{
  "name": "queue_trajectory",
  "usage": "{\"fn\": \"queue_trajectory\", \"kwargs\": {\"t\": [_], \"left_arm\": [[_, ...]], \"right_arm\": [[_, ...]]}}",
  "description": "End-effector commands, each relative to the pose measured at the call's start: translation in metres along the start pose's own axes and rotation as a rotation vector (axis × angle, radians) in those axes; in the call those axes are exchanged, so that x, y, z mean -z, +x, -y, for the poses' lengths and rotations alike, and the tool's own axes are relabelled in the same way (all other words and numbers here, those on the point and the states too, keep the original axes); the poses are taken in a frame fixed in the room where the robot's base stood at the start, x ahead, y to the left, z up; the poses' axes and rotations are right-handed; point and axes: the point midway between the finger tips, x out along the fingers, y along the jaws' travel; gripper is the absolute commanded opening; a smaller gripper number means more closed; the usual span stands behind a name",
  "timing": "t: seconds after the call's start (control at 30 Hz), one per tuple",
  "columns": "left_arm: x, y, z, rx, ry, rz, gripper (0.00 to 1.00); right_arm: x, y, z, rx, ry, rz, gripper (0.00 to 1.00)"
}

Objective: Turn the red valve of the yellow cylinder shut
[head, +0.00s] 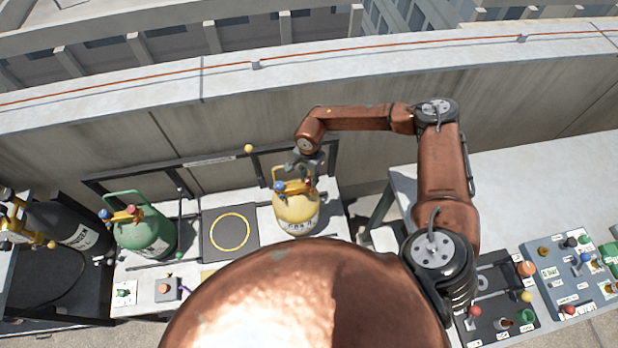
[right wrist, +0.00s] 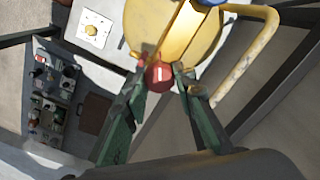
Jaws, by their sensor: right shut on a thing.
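The yellow cylinder (head: 297,216) stands upright on a light bench, with a yellow collar around its top. A blue valve knob (head: 280,187) shows on the left of its top and the red valve (head: 308,182) on the right, partly under my right gripper (head: 307,165). In the right wrist view, the red valve (right wrist: 159,76) sits between the two green fingertips of my right gripper (right wrist: 160,80), which is shut on it. The yellow cylinder (right wrist: 212,42) fills the top middle there. My left gripper is not in view.
A green cylinder (head: 147,238) with its own red and blue knobs stands to the left. A dark mat with a yellow ring (head: 230,232) lies between them. A concrete wall (head: 220,150) runs behind.

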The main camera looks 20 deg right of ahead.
Motion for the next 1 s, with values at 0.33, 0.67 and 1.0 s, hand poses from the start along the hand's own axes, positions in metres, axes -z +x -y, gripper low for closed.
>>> {"fn": "queue_trajectory", "kwargs": {"t": [0.33, 0.67, 1.0], "left_arm": [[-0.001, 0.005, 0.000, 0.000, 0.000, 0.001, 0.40], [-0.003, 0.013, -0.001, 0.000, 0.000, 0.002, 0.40], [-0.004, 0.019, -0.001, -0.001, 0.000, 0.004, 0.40]], "right_arm": [[0.000, 0.001, 0.000, 0.000, 0.144, -0.002, 0.01], [0.000, 0.001, 0.000, -0.001, 0.443, -0.001, 0.01], [0.000, 0.001, 0.000, -0.001, 0.766, -0.001, 0.01]]}}
